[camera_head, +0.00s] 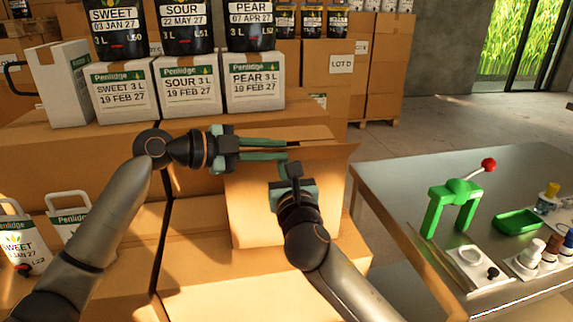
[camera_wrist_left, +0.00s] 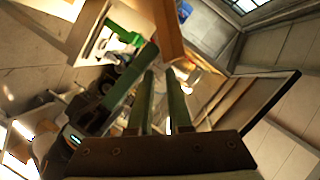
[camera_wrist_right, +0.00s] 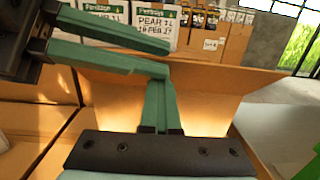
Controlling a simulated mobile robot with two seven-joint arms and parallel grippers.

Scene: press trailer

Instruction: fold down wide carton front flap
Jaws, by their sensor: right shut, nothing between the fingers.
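The wide carton (camera_head: 240,215) stands in the middle of the head view, its front face toward me. Its front flap (camera_head: 335,153) shows as a brown panel along the top, sticking out past the right side; it spans the right wrist view (camera_wrist_right: 225,80) above the lit front face. My left gripper (camera_head: 288,149) is open, its two fingers apart and reaching right across the flap's top. I cannot tell whether they touch it. My right gripper (camera_wrist_right: 160,85) is shut and empty, upright before the front face, its tips near the flap and just under the left fingers.
White Penlidge boxes (camera_head: 188,85) and dark pouches (camera_head: 181,25) stand behind. A metal table (camera_head: 390,185) at right holds a green press (camera_head: 452,205), a green tray (camera_head: 518,222) and small bottles. Brown cartons lie below and left. The floor behind the table is clear.

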